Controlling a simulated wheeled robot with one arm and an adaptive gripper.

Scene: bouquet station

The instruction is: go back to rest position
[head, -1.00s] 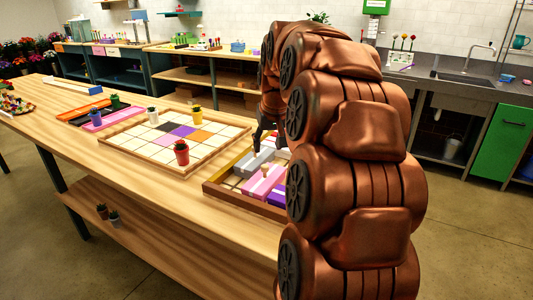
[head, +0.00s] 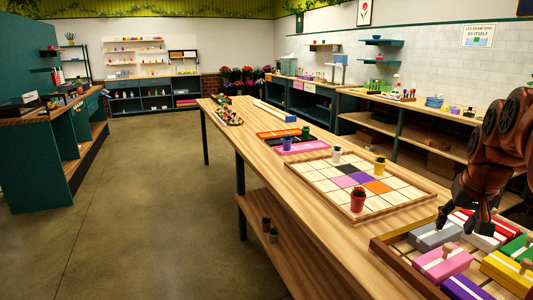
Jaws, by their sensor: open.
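My gripper (head: 459,218) is at the right of the head view, open and pointing down. It hangs over the wooden tray (head: 398,266) of coloured blocks at the near right end of the long table. The grey block (head: 434,236) lies just below its fingers, and I cannot tell whether they touch it. Nothing shows between the fingers. My copper arm fills the right edge of the view, and most of it is out of frame.
A tiled board (head: 322,188) with small red, yellow and white pots lies left of the tray. A pink tray (head: 302,146) and an orange tray (head: 273,134) lie beyond. The floor (head: 150,190) left of the table (head: 262,160) is clear. A green-sided counter (head: 40,170) stands far left.

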